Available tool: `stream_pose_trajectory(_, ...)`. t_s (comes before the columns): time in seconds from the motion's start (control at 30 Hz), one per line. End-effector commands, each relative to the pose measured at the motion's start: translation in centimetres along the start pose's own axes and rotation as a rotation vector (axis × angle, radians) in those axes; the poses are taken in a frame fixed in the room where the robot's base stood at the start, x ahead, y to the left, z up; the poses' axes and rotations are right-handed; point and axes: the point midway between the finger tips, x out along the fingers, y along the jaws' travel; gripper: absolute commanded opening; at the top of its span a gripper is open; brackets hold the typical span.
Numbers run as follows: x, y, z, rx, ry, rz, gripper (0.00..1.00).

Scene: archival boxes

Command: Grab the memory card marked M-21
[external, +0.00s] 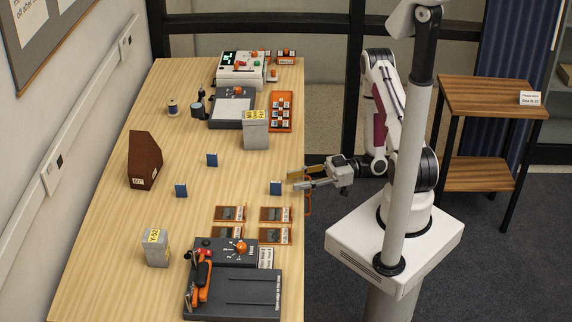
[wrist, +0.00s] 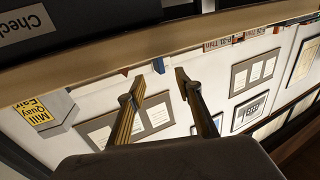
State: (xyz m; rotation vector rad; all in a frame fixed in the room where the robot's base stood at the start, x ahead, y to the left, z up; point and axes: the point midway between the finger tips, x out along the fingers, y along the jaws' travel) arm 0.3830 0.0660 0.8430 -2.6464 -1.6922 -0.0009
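Three small blue cards stand upright on the table: one near the right edge (external: 275,188), one at the middle (external: 212,160) and one further left (external: 181,190). Their markings are too small to read, so I cannot tell which is M-21. My gripper (external: 292,180) is just right of the right-edge card, over the table's edge, pointing at it. In the wrist view my gripper (wrist: 157,76) is open and empty, its two fingers apart. A small blue piece (wrist: 159,65) shows beyond and between the fingertips. I cannot tell whether they touch it.
Several brown framed pieces (external: 230,213) lie in front of the cards. A grey box (external: 255,135) stands behind, another (external: 157,250) front left. A brown file holder (external: 144,160) stands left. An orange tray (external: 272,126) and a dark device (external: 262,295) occupy the table's ends.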

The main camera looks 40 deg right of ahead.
Motion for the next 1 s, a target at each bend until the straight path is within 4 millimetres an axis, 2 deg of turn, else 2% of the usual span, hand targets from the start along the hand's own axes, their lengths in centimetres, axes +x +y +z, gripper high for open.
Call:
stream_pose_trajectory(0.4,2.2,0.0,0.0,0.001,0.0,-0.002,0.34)
stream_pose_trajectory(1.0,2.8,0.0,0.0,0.0,-0.001,-0.001,0.34)
